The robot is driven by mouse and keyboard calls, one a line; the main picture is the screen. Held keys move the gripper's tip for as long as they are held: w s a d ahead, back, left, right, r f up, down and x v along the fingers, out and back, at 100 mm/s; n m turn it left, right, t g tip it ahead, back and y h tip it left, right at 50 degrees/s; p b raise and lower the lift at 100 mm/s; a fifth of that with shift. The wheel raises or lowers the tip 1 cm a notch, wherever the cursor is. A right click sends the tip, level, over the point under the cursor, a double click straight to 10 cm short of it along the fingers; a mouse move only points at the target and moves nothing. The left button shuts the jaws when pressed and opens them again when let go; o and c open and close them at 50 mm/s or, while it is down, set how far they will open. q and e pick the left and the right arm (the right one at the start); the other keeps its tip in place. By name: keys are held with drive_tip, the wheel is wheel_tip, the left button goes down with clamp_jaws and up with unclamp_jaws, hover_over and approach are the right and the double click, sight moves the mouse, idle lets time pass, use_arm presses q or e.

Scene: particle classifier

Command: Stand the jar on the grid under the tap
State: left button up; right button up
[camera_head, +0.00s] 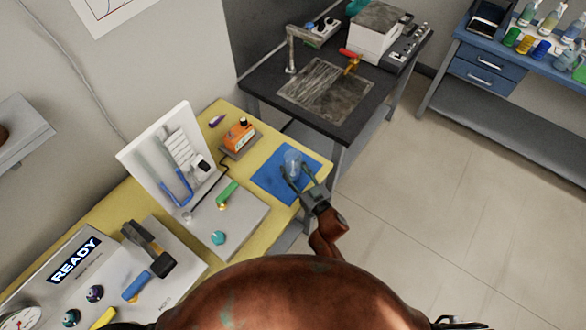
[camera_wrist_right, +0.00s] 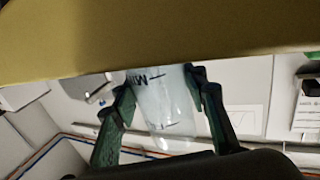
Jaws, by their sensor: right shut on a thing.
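The clear glass jar (camera_head: 292,160) is at the blue mat on the yellow bench. My right gripper (camera_head: 297,178) is shut around it. In the right wrist view the jar (camera_wrist_right: 162,105), with dark marks on its wall, sits between the two dark green fingers (camera_wrist_right: 165,105). I cannot tell whether the jar touches the mat. The brass tap with a red handle (camera_head: 351,62) stands at the back of the dark table. The grey metal grid (camera_head: 325,90) lies in the tabletop in front of the tap. My left gripper is not in view.
The blue mat (camera_head: 268,183) lies near the right end of the yellow bench (camera_head: 272,132). An orange device (camera_head: 238,136) and a white panel with a blue-handled tool (camera_head: 150,150) stand left of it. The dark table (camera_head: 270,82) is beyond, across a gap.

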drive_tip(key=o, duration=1.2)
drive_tip(key=shift+f, duration=0.2)
drive_tip(key=shift+o, duration=0.2)
drive_tip(key=shift+r, duration=0.25)
drive_tip(key=p+v, duration=0.1)
drive_tip(key=v, duration=1.1)
drive_tip(key=shift+f, duration=0.15)
